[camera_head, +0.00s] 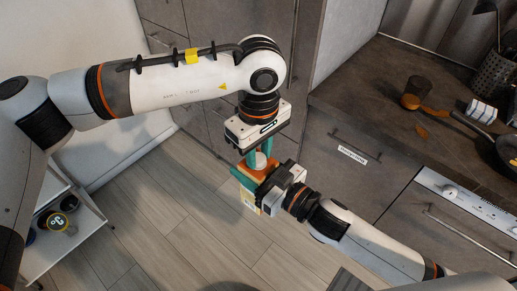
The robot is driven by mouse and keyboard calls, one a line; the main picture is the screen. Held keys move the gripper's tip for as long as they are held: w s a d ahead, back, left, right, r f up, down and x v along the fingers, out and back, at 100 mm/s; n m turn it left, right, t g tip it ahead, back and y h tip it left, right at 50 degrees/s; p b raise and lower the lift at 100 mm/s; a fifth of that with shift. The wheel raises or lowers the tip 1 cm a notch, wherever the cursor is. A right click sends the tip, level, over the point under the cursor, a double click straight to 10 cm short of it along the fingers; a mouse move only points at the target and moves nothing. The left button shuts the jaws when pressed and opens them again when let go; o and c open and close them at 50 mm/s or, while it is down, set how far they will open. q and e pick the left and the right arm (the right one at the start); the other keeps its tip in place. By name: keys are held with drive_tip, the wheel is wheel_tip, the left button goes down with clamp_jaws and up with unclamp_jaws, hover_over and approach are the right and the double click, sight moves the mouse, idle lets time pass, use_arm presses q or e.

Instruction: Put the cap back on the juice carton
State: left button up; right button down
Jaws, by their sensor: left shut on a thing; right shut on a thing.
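The juice carton (250,206) is in the head view's middle, held above the floor. Its orange top (258,175) faces up toward me, and its lower body is partly hidden. My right gripper (253,184) comes in from the lower right and is shut on the carton, with teal fingers along its sides. The white cap (261,160) is at the carton's top, between the teal fingers of my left gripper (259,162). The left gripper points down from above and is shut on the cap. I cannot tell whether the cap touches the carton's spout.
A white shelf (88,232) with a mug (58,222) stands at the lower left. The wooden floor is clear.

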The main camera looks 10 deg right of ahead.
use_arm(q)
drive_tip(key=m, duration=0.6)
drive_tip(key=shift+w, duration=0.1)
drive_tip(key=o, duration=1.1)
drive_tip(key=shift+o, duration=0.2)
wheel_tip(320, 180, up, 12)
